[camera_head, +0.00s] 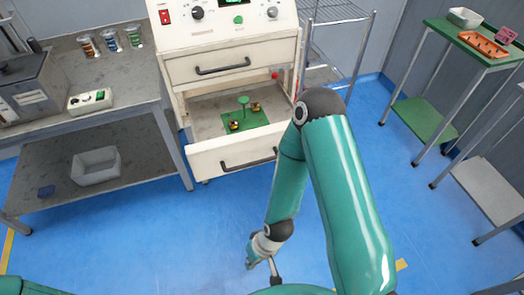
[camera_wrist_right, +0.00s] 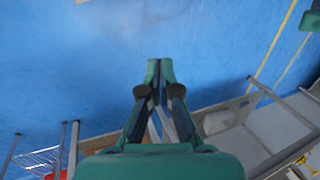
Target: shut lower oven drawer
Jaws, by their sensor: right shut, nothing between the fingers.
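The cream oven cabinet (camera_head: 233,45) stands at the top middle of the head view. Its upper drawer (camera_head: 232,66) is shut. Its lower drawer (camera_head: 215,157) is pulled out, with a dark bar handle (camera_head: 248,163) on its front. A green board (camera_head: 244,121) with a green knob-like piece and brass-coloured parts lies inside it. My right gripper (camera_head: 273,272) is low over the blue floor, in front of and apart from the drawer. Its fingertips (camera_wrist_right: 160,66) meet with nothing between them in the wrist view. My left gripper is out of view.
A grey bench (camera_head: 140,65) with a lower shelf and a pale bin (camera_head: 96,166) stands left of the oven. A wire rack (camera_head: 340,55) stands right of it. A green-topped table (camera_head: 465,40) is further right. Blue floor lies clear in front of the drawer.

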